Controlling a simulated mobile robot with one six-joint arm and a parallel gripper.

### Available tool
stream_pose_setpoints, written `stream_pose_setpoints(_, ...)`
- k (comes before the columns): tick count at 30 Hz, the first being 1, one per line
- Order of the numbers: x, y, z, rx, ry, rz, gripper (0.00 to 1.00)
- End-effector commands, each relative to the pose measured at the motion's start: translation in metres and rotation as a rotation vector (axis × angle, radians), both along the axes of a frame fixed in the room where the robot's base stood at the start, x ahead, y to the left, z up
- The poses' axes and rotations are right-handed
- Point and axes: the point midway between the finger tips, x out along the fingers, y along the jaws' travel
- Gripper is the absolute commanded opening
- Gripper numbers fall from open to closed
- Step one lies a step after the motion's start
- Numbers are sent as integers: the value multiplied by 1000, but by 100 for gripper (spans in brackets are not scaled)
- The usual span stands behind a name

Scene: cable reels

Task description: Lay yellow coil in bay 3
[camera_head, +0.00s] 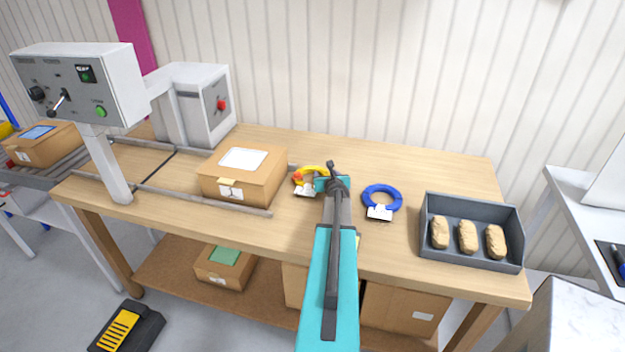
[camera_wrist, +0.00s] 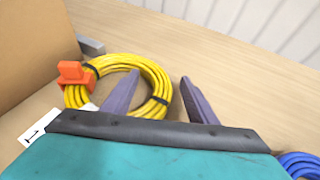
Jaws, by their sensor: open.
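The yellow coil (camera_head: 316,169) lies on the wooden table, right of a cardboard box, partly hidden by my gripper (camera_head: 322,180) in the head view. In the wrist view the yellow coil (camera_wrist: 150,73) has dark ties, an orange clip (camera_wrist: 75,74) and a white tag (camera_wrist: 40,128). My gripper (camera_wrist: 160,75) is open with its fingers pointing at the coil. The left finger overlaps the coil's opening and the right finger is just outside its right side. I cannot tell whether they touch it. No bay marked 3 can be made out.
A blue coil (camera_head: 382,197) with a white tag lies right of my arm. A grey tray (camera_head: 470,259) with three tan lumps stands further right. The cardboard box (camera_head: 243,176) stands close on the left, with rails and a control panel (camera_head: 80,84) beyond. The table's back right is clear.

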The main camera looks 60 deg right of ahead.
Motion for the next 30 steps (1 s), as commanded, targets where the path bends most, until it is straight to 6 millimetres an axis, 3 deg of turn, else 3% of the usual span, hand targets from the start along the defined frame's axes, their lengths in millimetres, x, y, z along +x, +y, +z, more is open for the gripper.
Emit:
stream_pose_setpoints(11,0,0,0,0,0,0,53)
stream_pose_setpoints(20,0,0,0,-1,1,0,2)
stream_pose_setpoints(30,0,0,1,-1,1,0,0)
